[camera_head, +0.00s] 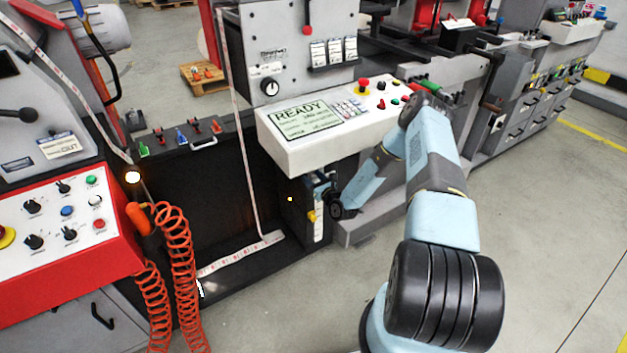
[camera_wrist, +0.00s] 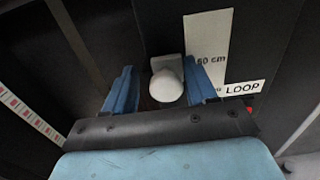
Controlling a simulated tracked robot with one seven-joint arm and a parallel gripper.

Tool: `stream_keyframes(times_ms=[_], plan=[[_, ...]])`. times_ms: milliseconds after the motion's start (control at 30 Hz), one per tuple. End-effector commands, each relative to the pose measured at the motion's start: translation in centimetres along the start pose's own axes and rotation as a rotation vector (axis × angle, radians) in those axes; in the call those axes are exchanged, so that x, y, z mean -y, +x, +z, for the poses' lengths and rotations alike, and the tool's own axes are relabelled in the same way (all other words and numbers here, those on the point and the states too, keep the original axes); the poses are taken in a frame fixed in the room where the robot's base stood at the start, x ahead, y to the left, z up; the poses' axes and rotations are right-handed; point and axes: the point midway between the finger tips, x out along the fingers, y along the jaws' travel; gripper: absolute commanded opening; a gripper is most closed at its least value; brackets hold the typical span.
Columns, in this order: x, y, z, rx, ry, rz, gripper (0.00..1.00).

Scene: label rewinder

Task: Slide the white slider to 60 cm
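The white slider (camera_wrist: 167,86) shows in the wrist view as a rounded white knob on a grey block (camera_wrist: 166,64), against a dark panel. My gripper (camera_wrist: 162,82) is open, with one blue finger on each side of the knob. A gap shows between the left finger and the knob; the right finger is very close to it, and I cannot tell if it touches. A white scale plate (camera_wrist: 207,42) beside the knob reads what looks like "60 cm", partly hidden by the right finger. In the head view my gripper (camera_head: 322,190) is at the dark panel below the control desk, and the slider cannot be made out.
A "LOOP" label (camera_wrist: 242,88) sits to the right of the slider. The white control desk (camera_head: 320,132) overhangs the panel, close above my arm. Orange coiled hoses (camera_head: 175,250) hang at the left. Open floor lies at the right.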

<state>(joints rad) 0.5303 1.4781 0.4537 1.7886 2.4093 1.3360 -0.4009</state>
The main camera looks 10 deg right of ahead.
Motion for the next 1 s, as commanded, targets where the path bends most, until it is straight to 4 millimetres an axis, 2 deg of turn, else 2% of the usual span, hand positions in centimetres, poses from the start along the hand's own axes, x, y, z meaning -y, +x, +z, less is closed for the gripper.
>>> stream_keyframes(times_ms=[367,467,800,1000], plan=[[0.4,-0.7,-0.1,-0.002,-0.002,-0.006,0.57],[0.4,-1.9,-0.1,-0.003,-0.002,-0.006,0.57],[0.3,-8.5,-0.2,-0.003,0.001,-0.006,0.57],[0.2,-11.8,-0.2,-0.002,0.0,-0.004,0.57]])
